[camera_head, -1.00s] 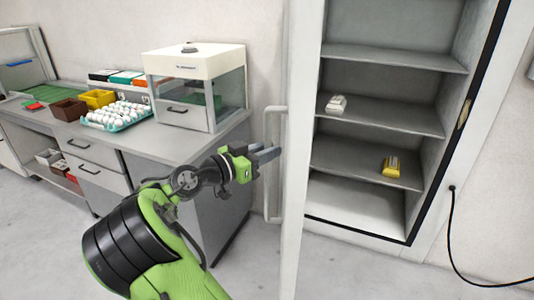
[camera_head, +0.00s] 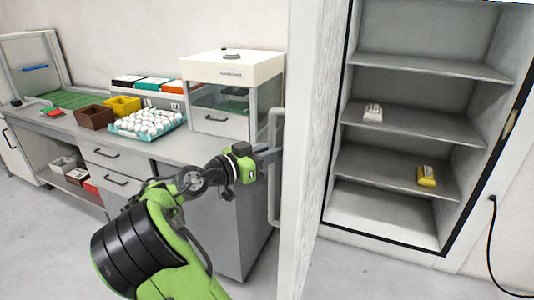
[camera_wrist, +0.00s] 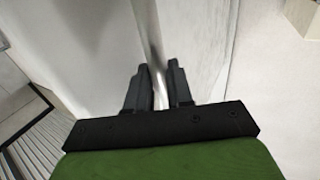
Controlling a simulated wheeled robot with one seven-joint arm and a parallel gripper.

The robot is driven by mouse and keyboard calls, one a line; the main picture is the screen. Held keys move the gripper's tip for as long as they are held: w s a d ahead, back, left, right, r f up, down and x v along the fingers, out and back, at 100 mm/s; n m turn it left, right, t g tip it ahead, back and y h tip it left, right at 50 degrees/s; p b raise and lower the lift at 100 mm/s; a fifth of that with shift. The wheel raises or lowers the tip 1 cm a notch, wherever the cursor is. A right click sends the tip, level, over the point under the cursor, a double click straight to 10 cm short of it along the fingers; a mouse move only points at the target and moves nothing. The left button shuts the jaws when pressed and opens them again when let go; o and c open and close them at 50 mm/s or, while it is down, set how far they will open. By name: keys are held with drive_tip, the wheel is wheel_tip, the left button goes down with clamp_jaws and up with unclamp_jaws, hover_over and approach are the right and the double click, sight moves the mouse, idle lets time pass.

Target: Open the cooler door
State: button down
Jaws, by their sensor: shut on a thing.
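The tall white cooler door (camera_head: 302,150) stands open, seen nearly edge-on in the head view. The cooler's shelved inside (camera_head: 395,150) is exposed to its right. The door's long vertical handle (camera_head: 275,205) is on its left side. My gripper (camera_head: 270,155) is at the upper middle of this handle and shut on it. In the wrist view my gripper (camera_wrist: 158,72) has its two dark fingers on either side of the pale handle (camera_wrist: 150,30). The exact contact is partly hidden by the fingers.
A grey counter (camera_head: 190,148) to the left bears an egg tray (camera_head: 175,127), a glass-sided device (camera_head: 231,68), a brown box (camera_head: 94,117) and a yellow box (camera_head: 122,105). A white pack (camera_head: 373,112) and a yellow pack (camera_head: 426,177) sit on cooler shelves. Floor is clear in front.

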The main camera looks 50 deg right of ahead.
drive_tip(key=shift+s+d+r, duration=0.15)
drive_tip(key=shift+d+r, duration=0.05)
drive_tip(key=shift+r, duration=0.1)
drive_tip(key=c, duration=1.3)
unclamp_jaws()
drive_tip(key=shift+o, duration=1)
drive_tip(key=shift+d+f, duration=0.2)
drive_tip(key=shift+d, duration=0.2)
drive_tip(key=w+a+p, duration=0.2)
drive_tip(key=a+p, duration=0.1)
drive_tip(key=a, duration=1.3)
drive_tip(key=shift+w, duration=0.4)
